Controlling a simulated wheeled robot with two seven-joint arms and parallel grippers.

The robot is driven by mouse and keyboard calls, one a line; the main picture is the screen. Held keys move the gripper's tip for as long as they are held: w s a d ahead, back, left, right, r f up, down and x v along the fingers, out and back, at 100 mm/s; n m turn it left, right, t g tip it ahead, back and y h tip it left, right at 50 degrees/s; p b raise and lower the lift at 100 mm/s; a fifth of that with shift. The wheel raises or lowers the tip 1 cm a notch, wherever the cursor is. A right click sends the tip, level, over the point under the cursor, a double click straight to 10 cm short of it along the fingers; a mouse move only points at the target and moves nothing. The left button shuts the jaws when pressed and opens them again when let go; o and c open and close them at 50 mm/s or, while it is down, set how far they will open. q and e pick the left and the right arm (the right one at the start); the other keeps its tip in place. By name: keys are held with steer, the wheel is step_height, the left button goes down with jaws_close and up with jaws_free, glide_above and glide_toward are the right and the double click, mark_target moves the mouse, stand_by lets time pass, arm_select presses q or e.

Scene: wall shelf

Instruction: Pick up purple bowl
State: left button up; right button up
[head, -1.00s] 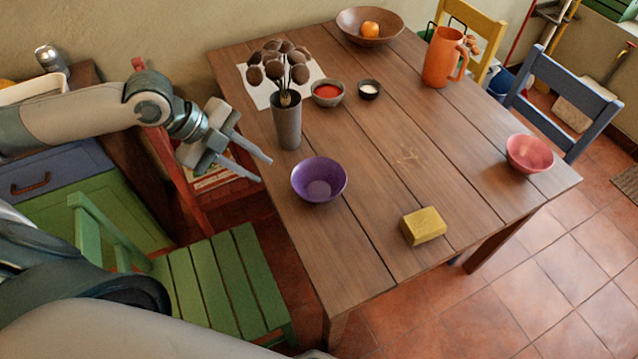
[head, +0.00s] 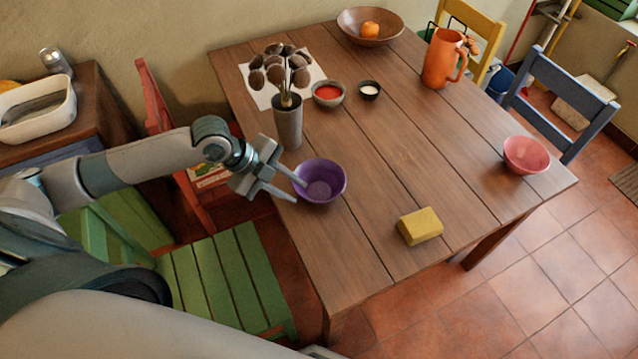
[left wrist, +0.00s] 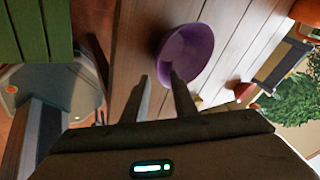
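The purple bowl (head: 322,181) stands upright near the left edge of the wooden table. My left gripper (head: 299,191) is open at the bowl's left side, with its two fingers apart and pointing toward it. In the left wrist view the bowl (left wrist: 188,50) lies just beyond the fingertips (left wrist: 158,77), and one fingertip overlaps its rim in the picture. I cannot tell whether that finger touches the bowl or reaches over its rim. Nothing is held between the fingers. My right gripper is not in view.
A grey vase (head: 288,122) with dried flowers stands behind the bowl, close to it. A yellow block (head: 420,226) lies to the front right. Small bowls, an orange pitcher (head: 441,58) and a pink bowl (head: 527,155) stand farther off. The middle of the wooden table (head: 400,150) is clear.

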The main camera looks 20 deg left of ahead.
arm_select(q)
steer(key=shift+w+d+f, duration=0.1)
steer(key=shift+f, duration=0.1)
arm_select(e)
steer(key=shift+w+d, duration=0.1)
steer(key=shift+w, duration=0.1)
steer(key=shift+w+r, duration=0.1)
arm_select(q)
steer(key=shift+d, duration=0.1)
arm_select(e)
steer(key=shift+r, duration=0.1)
arm_select(q)
steer(key=shift+w+d+f+p, duration=0.25)
steer(key=shift+f+p, duration=0.25)
steer(key=p+x, duration=0.1)
steer(key=x, duration=0.2)
steer(key=shift+a, duration=0.15)
steer(key=shift+w+f, duration=0.1)
steer(key=shift+f, duration=0.35)
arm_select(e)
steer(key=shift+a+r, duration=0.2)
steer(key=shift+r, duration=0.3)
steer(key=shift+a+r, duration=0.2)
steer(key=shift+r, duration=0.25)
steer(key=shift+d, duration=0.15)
